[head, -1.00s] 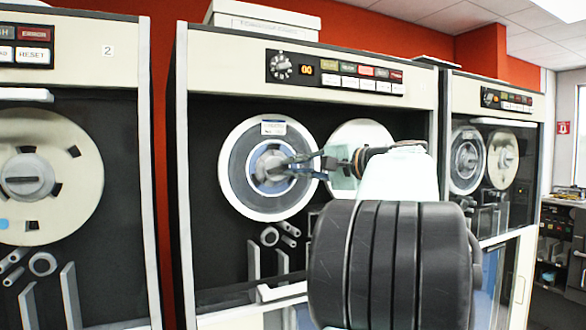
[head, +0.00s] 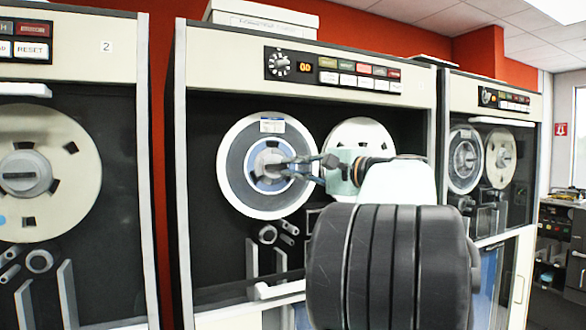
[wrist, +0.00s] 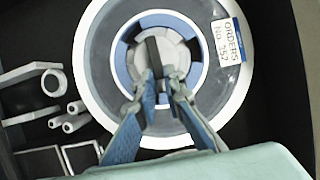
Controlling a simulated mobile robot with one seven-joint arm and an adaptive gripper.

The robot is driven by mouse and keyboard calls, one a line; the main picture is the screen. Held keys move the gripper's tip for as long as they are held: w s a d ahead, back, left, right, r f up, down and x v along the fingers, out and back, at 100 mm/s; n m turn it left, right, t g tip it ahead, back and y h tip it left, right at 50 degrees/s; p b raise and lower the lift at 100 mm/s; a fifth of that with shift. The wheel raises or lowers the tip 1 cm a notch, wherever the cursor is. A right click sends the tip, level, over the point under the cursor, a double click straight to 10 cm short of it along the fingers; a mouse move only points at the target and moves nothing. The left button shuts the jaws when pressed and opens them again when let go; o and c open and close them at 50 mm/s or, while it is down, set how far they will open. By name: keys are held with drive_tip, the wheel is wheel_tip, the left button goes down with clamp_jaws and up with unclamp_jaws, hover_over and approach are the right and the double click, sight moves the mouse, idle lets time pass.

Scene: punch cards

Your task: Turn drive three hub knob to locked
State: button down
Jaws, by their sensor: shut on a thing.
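The middle tape drive holds a grey reel with a white rim (head: 236,185) on its left side. A label sits near the reel's top in the head view and at upper right in the wrist view (wrist: 228,40). At the reel's centre is a pale hub knob (wrist: 176,49) inside a blue ring (wrist: 125,65), with a dark grip bar (wrist: 152,52) across it. My gripper (head: 286,168) is at the knob; in the wrist view its fingertips (wrist: 158,82) are shut on the bar's lower part. The fingers hide some of the knob.
The drive's second reel (head: 358,135) is partly behind my wrist. A control panel (head: 335,71) is above. Rollers and guides (wrist: 70,118) lie below the reels. Drive two (head: 40,170) stands at left, another drive (head: 490,160) at right.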

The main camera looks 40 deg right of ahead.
drive_tip(key=c, duration=2)
unclamp_jaws()
drive_tip(key=s, duration=0.4)
drive_tip(key=s+d, duration=0.1)
drive_tip(key=s, duration=0.3)
drive_tip(key=s+d, duration=0.1)
drive_tip(key=s, duration=0.3)
drive_tip(key=shift+w, duration=0.1)
